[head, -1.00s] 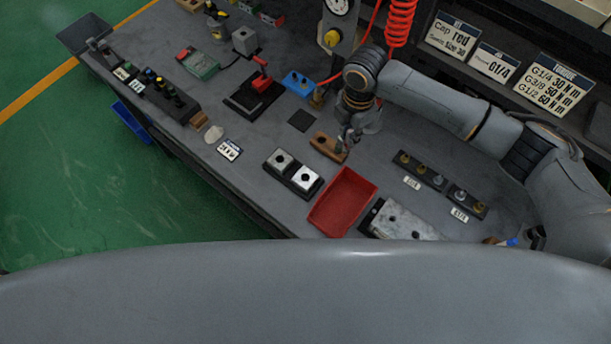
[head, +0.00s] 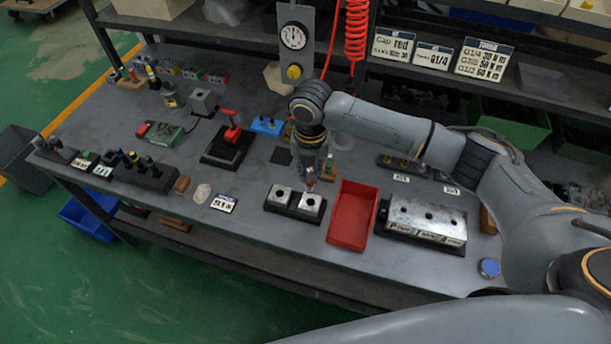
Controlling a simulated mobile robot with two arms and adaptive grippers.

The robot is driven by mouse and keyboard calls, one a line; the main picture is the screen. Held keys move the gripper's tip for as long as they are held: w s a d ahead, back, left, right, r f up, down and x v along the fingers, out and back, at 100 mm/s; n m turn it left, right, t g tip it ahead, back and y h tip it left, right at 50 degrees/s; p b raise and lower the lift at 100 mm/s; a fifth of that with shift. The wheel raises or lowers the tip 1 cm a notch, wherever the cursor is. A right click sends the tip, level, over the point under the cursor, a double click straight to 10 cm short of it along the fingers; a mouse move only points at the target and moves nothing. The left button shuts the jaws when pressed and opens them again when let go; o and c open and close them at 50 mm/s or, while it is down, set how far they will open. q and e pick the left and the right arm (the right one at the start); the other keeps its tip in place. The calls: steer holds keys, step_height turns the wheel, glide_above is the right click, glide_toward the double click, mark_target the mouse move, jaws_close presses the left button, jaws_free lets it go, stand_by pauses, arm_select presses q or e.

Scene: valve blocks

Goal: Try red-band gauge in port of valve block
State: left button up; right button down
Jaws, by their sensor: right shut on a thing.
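My right gripper (head: 310,180) points down just above the right one of two small silver blocks (head: 312,204) in a black holder. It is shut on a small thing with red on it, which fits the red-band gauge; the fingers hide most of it. I cannot tell whether its tip is inside the block's dark port. The left small silver block (head: 281,194) also has a dark port. A larger silver block (head: 428,219) with several holes lies on a black base to the right. My left gripper is not in view.
A red tray (head: 352,213) stands right of the small blocks. A black rack (head: 145,175) with several dark handles is at the left. A red-handled device (head: 229,142) and a blue block (head: 267,126) stand behind. A red coiled hose (head: 356,40) hangs at the back.

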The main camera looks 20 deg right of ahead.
mark_target(311, 188)
steer(key=shift+w+d+f+b, duration=0.1)
steer(key=shift+d+f+b, duration=0.15)
steer(key=shift+f+b, duration=0.2)
steer(key=shift+w+d+f+b, duration=0.1)
steer(key=shift+d+f+b, duration=0.1)
steer(key=shift+f+b, duration=0.2)
steer(key=shift+a+f, duration=0.15)
steer(key=shift+f, duration=0.15)
steer(key=shift+s+a+f+b, duration=0.1)
steer(key=shift+a+f+b, duration=0.05)
steer(key=shift+f+b, duration=0.9)
steer(key=shift+b, duration=0.35)
steer(key=shift+f, duration=0.4)
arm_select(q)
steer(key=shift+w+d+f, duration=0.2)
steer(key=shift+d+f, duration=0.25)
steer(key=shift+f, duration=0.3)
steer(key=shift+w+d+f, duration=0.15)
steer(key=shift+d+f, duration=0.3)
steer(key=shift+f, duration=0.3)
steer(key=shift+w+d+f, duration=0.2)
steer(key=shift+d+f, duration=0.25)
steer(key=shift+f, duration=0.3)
arm_select(e)
steer(key=shift+f, duration=0.1)
arm_select(q)
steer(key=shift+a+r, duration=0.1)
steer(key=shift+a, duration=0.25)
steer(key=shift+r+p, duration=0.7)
steer(key=shift+p, duration=0.15)
